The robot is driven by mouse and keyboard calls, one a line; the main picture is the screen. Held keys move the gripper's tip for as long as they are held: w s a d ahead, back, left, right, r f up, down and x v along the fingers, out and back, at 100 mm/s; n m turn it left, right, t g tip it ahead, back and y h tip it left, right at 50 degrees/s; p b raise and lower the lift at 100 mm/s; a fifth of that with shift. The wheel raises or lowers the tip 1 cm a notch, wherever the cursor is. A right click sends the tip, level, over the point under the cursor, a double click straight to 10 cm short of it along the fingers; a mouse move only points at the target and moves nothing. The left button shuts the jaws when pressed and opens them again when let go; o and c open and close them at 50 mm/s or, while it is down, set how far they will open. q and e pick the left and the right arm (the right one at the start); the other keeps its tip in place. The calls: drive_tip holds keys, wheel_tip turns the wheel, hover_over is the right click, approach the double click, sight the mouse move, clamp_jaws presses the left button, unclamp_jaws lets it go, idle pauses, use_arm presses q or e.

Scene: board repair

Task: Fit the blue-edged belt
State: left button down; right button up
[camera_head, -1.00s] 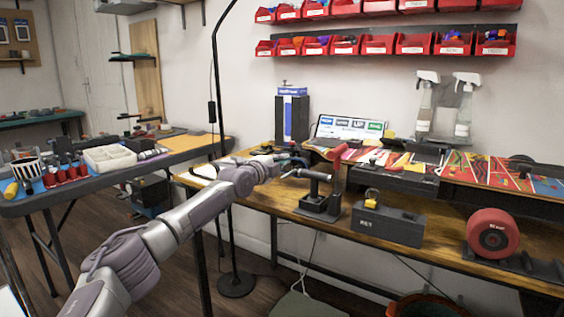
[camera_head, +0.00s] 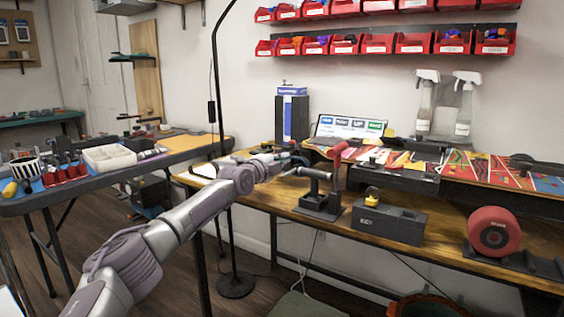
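I cannot make out a belt with blue edges for certain. An upright black unit with blue and white parts (camera_head: 291,116) stands at the back of the workbench, left of the sign. My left gripper (camera_head: 291,158) is at the bench's left end, in front of this unit and behind the small black stand with a red-topped lever (camera_head: 321,198). Its fingers are dark and too small to show whether they are open or hold anything. My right gripper is out of view.
A grey box with a yellow-topped part (camera_head: 390,222) and a red wheel (camera_head: 493,232) stand along the bench's front. Colourful boards (camera_head: 500,174) lie behind them. A side table (camera_head: 62,191) with a white tray (camera_head: 109,158) is at the left. A thin black pole (camera_head: 216,125) rises beside my arm.

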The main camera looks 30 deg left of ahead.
use_arm(q)
drive_tip(key=c, duration=1.8)
unclamp_jaws()
drive_tip(key=o, duration=0.6)
drive_tip(key=shift+c, duration=0.2)
drive_tip(key=shift+c, duration=0.3)
drive_tip(key=shift+c, duration=1.1)
